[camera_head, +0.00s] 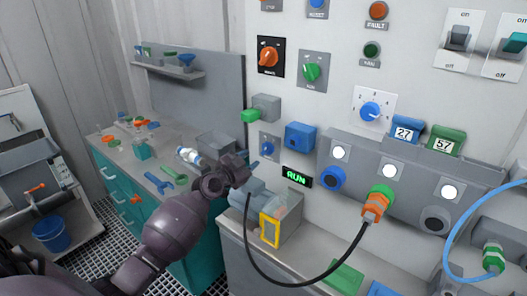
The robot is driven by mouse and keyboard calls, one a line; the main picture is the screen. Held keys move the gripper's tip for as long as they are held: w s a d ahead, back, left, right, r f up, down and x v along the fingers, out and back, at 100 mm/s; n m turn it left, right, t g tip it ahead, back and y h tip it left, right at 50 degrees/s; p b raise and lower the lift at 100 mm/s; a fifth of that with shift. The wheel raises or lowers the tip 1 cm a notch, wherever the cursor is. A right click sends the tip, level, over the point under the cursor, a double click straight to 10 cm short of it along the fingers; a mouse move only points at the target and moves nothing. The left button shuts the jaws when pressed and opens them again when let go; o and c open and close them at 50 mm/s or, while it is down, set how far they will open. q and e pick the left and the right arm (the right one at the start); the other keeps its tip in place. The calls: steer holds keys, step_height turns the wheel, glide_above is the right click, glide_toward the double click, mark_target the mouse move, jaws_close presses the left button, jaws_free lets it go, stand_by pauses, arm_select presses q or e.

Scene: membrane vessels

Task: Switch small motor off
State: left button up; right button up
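A small display (297,176) on the wall reads "RUN" in green. Below it, a blue-grey body (246,194), perhaps the small motor, sits on the bench, partly hidden by my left gripper (240,176). The gripper is in front of this body and below a small blue knob (267,149) on a grey plate. It seems apart from the knob; whether its fingers are open or shut is unclear. Two rocker switches marked on and off, one grey (458,38) and one teal (514,43), are at the upper right. My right gripper is not in view.
A black cable loops from the bench to an orange-green connector (376,203). A yellow frame (270,230) stands on the bench. Red (268,56) and green (311,71) knobs are on the wall. A tool bench (120,165) with teal drawers stands left.

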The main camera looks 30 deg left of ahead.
mark_target(265, 150)
arm_select(q)
steer(key=w, duration=0.7)
steer(key=shift+w+d, duration=0.2)
steer(key=shift+d, duration=0.1)
jaws_close()
